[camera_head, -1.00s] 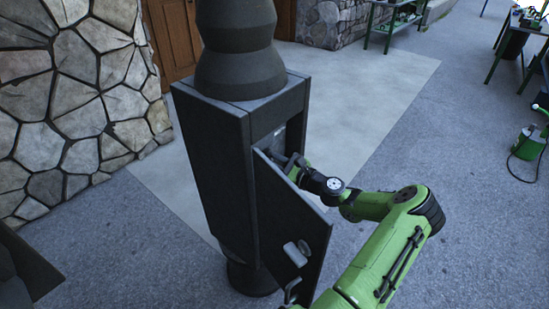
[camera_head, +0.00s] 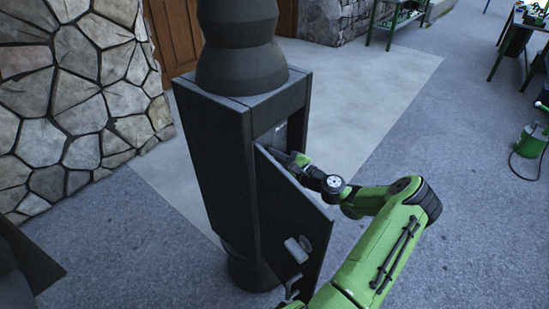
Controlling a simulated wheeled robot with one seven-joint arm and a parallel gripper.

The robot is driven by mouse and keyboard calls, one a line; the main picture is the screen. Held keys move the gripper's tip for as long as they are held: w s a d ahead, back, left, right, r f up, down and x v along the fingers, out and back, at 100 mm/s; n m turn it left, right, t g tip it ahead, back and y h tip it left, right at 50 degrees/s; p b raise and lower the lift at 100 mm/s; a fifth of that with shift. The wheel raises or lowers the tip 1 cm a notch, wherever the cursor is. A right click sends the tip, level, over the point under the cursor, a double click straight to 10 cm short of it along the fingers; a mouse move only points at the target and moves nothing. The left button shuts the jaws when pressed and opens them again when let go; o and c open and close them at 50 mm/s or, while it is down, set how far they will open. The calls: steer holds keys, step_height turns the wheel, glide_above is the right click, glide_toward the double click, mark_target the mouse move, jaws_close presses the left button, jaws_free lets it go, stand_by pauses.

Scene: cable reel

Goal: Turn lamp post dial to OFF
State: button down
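The dark lamp post (camera_head: 212,150) stands left of centre, with a square box body and a rounded column above it. Its door (camera_head: 293,225) hangs open towards the front right and has a light handle or latch (camera_head: 298,249) on its face. My gripper (camera_head: 290,158) is at the box opening, behind the door's top edge. Its fingertips are hidden by the door and the box, so I cannot tell if it is open or shut. The dial is hidden from view. A small light label (camera_head: 279,128) shows inside the opening.
A stone wall (camera_head: 75,100) and a wooden door (camera_head: 172,40) are behind the post. Pale paving (camera_head: 370,90) lies clear behind my arm. A green canister (camera_head: 530,141) stands at the far right, near workbenches (camera_head: 510,45). The open door stands close beside my arm.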

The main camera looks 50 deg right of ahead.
steer(key=shift+f, duration=0.1)
steer(key=c, duration=1)
jaws_free()
steer(key=shift+c, duration=0.2)
steer(key=s+d+p, duration=0.1)
steer(key=s+p, duration=0.1)
steer(key=s, duration=1.3)
steer(key=shift+s+d+p, duration=0.15)
steer(key=shift+s+p, duration=0.2)
